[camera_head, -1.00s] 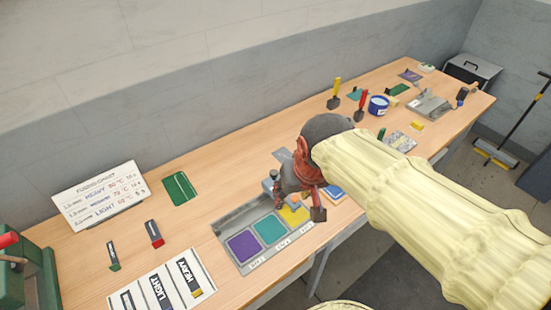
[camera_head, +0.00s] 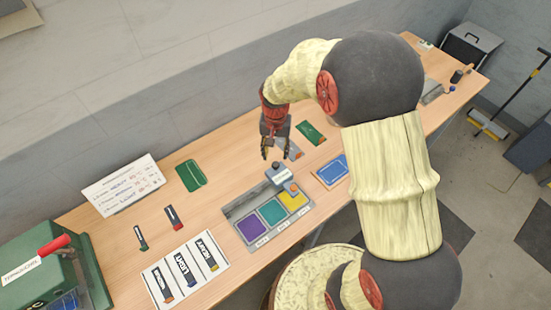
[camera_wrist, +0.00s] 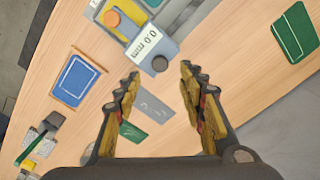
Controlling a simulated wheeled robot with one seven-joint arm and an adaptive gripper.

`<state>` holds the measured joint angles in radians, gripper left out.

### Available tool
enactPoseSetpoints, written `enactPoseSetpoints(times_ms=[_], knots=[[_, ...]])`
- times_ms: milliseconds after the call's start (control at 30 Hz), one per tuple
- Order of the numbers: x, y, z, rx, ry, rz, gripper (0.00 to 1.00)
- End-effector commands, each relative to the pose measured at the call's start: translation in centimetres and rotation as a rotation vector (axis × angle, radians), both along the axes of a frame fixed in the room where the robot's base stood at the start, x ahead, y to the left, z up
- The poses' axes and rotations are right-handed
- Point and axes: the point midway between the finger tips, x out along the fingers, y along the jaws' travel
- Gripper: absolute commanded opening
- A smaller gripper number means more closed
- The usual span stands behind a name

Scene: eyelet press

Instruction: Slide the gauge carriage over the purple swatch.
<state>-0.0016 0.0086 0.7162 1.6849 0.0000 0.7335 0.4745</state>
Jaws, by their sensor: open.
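The gauge carriage (camera_head: 280,173) is a grey-blue block with a dark knob, at the right end of the grey swatch tray (camera_head: 232,211), beside the yellow swatch (camera_head: 293,200). In the wrist view the carriage (camera_wrist: 150,46) shows a "0.0 mm" display, and an orange disc lies over the yellow swatch. The purple swatch (camera_head: 251,228) is at the tray's left end, uncovered, with the teal swatch (camera_head: 272,212) between. My gripper (camera_head: 269,152) is open and empty, behind the carriage and apart from it.
A blue card (camera_head: 332,170) lies right of the tray. A green card (camera_head: 310,132) and a grey-green piece lie behind. A label sheet (camera_head: 184,270), two small sticks, a chart board (camera_head: 122,184) and a green press (camera_head: 45,280) stand left.

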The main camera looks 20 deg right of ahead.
Motion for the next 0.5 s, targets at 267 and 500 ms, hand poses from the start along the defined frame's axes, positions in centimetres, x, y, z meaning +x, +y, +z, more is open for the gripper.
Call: enactPoseSetpoints(times_ms=[267,500], knots=[[0.0,0.0,-4.3,0.000,0.000,0.001,0.40],[0.0,0.0,-6.2,0.000,-0.001,0.001,0.40]])
